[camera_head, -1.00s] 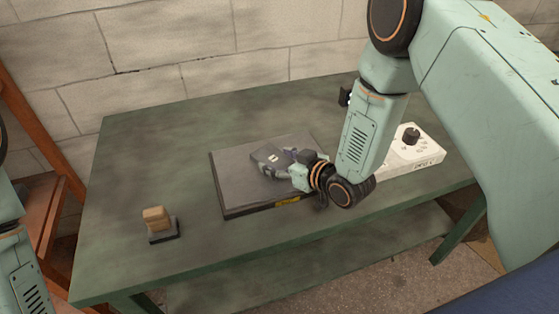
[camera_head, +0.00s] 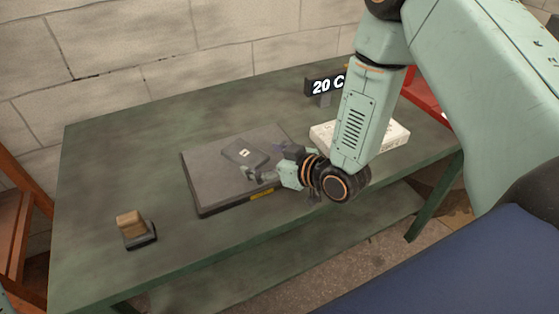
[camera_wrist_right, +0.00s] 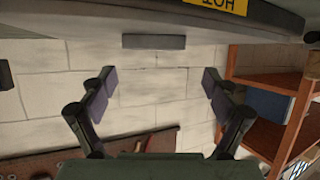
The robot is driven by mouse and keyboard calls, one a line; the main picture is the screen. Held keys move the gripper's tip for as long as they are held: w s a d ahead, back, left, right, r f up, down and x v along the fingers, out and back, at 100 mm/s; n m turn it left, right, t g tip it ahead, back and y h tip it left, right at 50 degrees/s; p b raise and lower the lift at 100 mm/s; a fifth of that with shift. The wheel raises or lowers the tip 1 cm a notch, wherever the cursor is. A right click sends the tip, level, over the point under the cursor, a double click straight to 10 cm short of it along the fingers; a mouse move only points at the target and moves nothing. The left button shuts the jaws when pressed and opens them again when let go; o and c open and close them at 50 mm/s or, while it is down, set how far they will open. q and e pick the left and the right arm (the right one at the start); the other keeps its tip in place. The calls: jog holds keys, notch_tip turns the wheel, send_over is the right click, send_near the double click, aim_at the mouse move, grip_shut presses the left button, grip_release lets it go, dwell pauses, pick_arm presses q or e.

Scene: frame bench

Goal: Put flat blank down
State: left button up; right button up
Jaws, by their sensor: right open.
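The flat blank (camera_head: 245,153) is a thin dark plate with a small white mark. In the head view it lies on top of the wide dark slab (camera_head: 205,176), which has a yellow label on its front edge. My right gripper (camera_head: 266,163) is at the right side of the blank, open, with nothing seen between its fingers. The right wrist view is upside down and shows its spread fingers (camera_wrist_right: 159,92) and the slab's edge with a yellow label reading HOT (camera_wrist_right: 217,5). My left gripper is out of view.
A wooden block on a small dark base (camera_head: 137,230) stands at the front left of the green table (camera_head: 95,190). A white box (camera_head: 390,137) and a "20 C" display (camera_head: 325,87) stand behind my right arm.

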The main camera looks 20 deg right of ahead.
jog(key=v, duration=0.4)
jog(key=shift+s+d+r+p, duration=0.1)
jog(key=shift+s+d+p, duration=0.15)
jog(key=shift+d, duration=0.2)
jog(key=shift+v, duration=0.8)
jog(key=shift+a, duration=0.1)
